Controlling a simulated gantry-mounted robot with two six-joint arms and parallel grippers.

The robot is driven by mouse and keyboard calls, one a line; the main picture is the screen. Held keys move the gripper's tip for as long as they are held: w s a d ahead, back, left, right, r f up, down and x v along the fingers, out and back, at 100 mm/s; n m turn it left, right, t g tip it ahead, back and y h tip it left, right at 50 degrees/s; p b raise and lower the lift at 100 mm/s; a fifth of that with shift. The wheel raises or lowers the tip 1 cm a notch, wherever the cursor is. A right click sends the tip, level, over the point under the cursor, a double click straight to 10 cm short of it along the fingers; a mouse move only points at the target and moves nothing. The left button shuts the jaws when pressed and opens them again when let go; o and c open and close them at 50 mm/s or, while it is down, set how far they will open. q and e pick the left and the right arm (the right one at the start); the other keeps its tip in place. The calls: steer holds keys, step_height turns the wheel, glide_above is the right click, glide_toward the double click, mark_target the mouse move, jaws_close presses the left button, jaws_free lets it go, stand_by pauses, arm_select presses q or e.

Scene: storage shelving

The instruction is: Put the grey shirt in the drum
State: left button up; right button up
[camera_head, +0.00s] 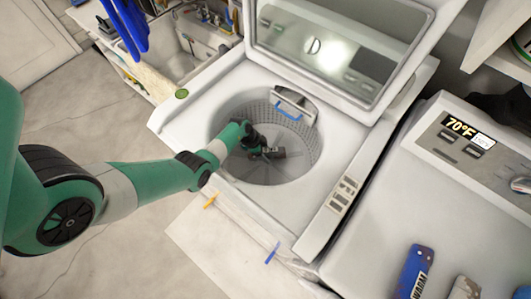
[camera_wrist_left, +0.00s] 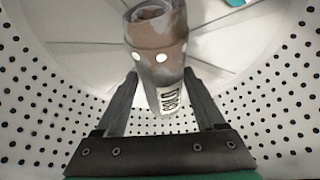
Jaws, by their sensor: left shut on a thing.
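The grey shirt (camera_wrist_left: 157,58) is a rolled, patchy grey-brown bundle with white dots and a white label. My left gripper (camera_head: 266,153) is inside the washer's open drum (camera_head: 303,153), low near its bottom. Its two fingers (camera_wrist_left: 161,78) are shut on the rolled shirt, one on each side. In the wrist view the perforated drum wall (camera_wrist_left: 50,85) surrounds them, with the pale drum floor (camera_wrist_left: 85,65) beyond. In the head view the shirt is small and dark at the gripper. My right gripper is not in view.
The washer lid (camera_head: 340,45) stands open behind the drum. The machine to the right (camera_head: 365,235) carries a blue rolled item (camera_head: 414,272) and a grey-brown one (camera_head: 465,289). A sink (camera_head: 170,55) stands at the back left. Blue cloth (camera_head: 128,25) hangs above it.

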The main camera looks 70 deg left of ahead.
arm_select(q)
steer(key=shift+f+b, duration=0.45)
steer(key=shift+f, duration=0.15)
steer(key=o, duration=1.5)
steer(key=shift+r+p, duration=0.3)
steer(key=shift+r, duration=0.05)
steer(key=p+v, duration=0.7)
steer(key=v, duration=0.5)
steer(key=shift+w, duration=0.2)
steer(key=shift+s+r, duration=0.2)
steer(key=shift+r, duration=0.05)
